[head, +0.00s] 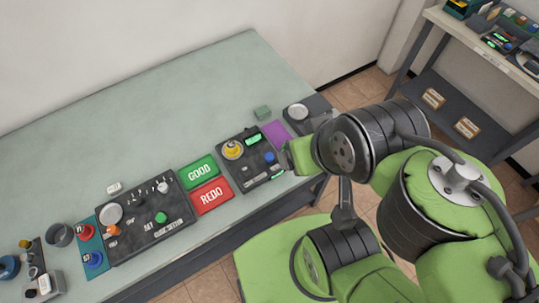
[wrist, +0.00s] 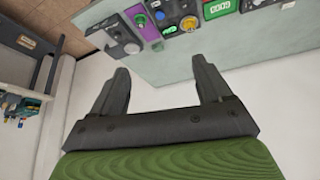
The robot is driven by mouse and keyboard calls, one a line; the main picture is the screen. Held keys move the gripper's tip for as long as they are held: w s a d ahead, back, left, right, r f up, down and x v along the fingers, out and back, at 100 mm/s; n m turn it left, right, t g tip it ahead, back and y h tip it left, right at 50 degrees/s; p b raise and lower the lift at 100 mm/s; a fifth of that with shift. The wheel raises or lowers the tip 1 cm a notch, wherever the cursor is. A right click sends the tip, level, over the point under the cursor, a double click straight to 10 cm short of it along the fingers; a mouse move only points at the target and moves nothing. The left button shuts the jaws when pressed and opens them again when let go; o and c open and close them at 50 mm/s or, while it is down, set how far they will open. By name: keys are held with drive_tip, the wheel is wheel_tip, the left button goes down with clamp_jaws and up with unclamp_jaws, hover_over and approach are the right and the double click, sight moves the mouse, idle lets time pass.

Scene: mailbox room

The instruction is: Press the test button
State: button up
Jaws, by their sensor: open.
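A dark control panel (head: 250,160) lies near the table's front edge, with a yellow knob (head: 233,149), a small green screen (head: 253,139) and a blue button (head: 269,157). This panel also shows at the top of the wrist view (wrist: 178,14). A larger dark panel (head: 148,217) to its left bears a green button (head: 160,217), an orange knob and several small switches. I cannot read a test label on either panel. My gripper (wrist: 159,66) is open and empty, its two dark fingers apart. In the head view it is close to the smaller panel's right side, partly hidden by my arm.
A green GOOD plate (head: 198,171) and a red REDO plate (head: 211,195) lie between the panels. A purple mat (head: 276,133) and a dark device with a round silver top (head: 298,112) are at the right. Shelves (head: 475,50) stand beyond.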

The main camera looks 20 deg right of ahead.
drive_tip(key=shift+c, duration=0.2)
clamp_jaws()
idle(1.4)
